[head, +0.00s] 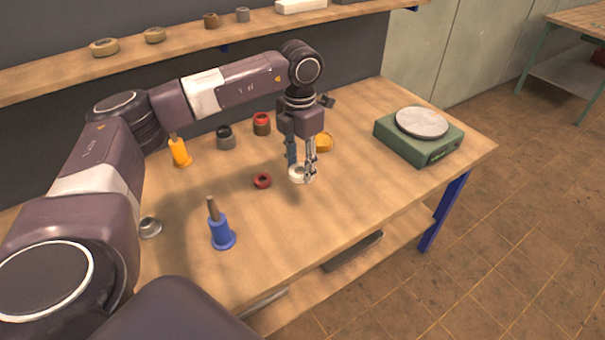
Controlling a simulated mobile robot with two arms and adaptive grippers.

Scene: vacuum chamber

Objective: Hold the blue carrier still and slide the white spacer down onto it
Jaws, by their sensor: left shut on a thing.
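The blue carrier (221,232) stands upright on the wooden table near its front left, with a brown post rising from its top. The white spacer (297,174) is a ring at the fingertips of my left gripper (301,168), right of the carrier and apart from it. My left gripper points down and is shut on the spacer. I cannot tell whether the spacer touches the table. Fingers hide part of the ring. My right gripper is not in view.
A red ring (262,180) lies between carrier and spacer. An orange carrier (179,151), a grey container (225,138), a red-topped container (261,123) and a yellow piece (324,142) stand behind. A metal ring (150,227) lies left. A green scale (420,138) is right. The front right tabletop is clear.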

